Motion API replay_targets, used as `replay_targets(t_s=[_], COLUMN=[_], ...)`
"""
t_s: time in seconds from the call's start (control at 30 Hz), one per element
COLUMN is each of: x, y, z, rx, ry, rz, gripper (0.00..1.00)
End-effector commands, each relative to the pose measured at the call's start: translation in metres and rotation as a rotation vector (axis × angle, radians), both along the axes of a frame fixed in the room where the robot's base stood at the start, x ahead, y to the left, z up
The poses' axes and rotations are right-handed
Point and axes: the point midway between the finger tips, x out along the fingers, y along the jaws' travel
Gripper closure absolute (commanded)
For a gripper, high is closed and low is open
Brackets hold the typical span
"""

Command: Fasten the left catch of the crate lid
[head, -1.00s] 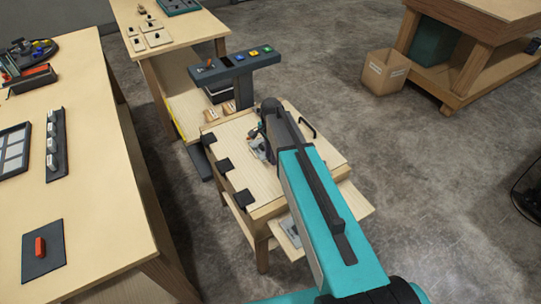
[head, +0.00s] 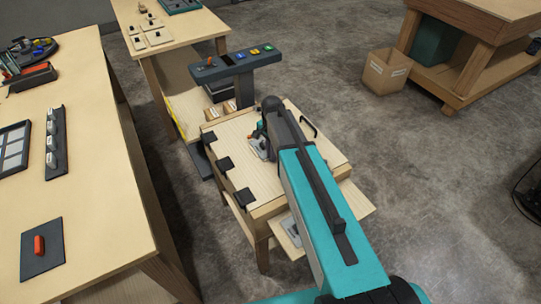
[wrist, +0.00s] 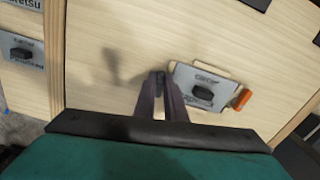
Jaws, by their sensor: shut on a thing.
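The crate (head: 280,188) is a pale wooden box with a flat lid, below my arm. In the wrist view its pale wooden surface (wrist: 110,60) fills most of the picture. A light grey labelled plate (wrist: 208,72) with a black block and an orange piece (wrist: 240,98) lies on it, right of my gripper. In the head view my arm hides the fingertips.
Black blocks (head: 224,164) line the crate's left edge, and a dark handle (head: 309,127) stands near its far right. A dark console (head: 236,66) with coloured buttons stands behind. A long wooden bench (head: 100,210) is at left, a cardboard box (head: 388,72) at upper right.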

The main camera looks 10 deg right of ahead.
Motion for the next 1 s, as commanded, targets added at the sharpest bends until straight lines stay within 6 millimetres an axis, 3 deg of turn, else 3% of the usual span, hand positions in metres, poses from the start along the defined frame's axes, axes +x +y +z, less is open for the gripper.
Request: replay_targets(t_s=[1.0], x=[-0.0008], y=[-0.0011], z=[-0.0013], rx=[-0.003], ry=[0.002], rz=[0.920], gripper=[1.00])
